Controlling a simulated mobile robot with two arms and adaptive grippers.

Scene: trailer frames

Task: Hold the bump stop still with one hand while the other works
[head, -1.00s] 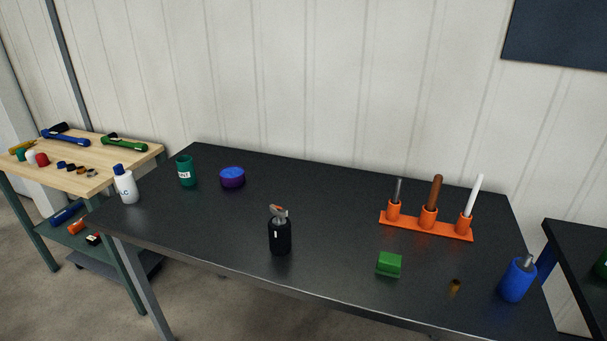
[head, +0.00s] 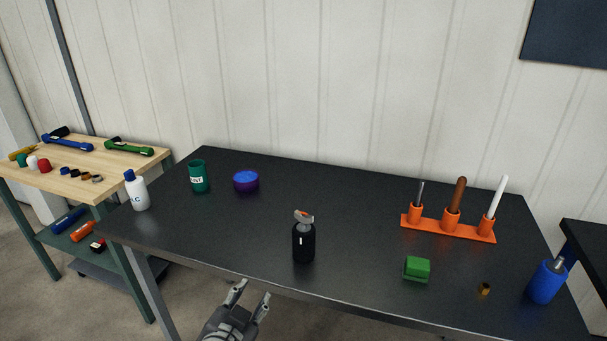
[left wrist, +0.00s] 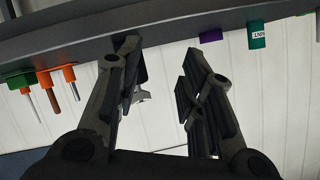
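No label marks the bump stop, and I cannot tell for sure which thing it is. A black cylinder (head: 304,243) with a grey and orange top stands upright near the front middle of the dark table (head: 330,190). A green block (head: 417,268) and a small brass piece (head: 485,289) lie to its right. My left gripper (head: 251,291) is open and empty, in front of the table edge and left of the black cylinder. In the left wrist view, upside down, its open fingers (left wrist: 163,58) partly hide the black cylinder (left wrist: 141,72). My right gripper is not in view.
An orange rack (head: 448,229) holds three upright tools at the back right. A blue bottle (head: 546,282) stands at the right end. A green can (head: 198,176), a purple tub (head: 246,181) and a white bottle (head: 137,190) stand on the left. The table's middle is clear.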

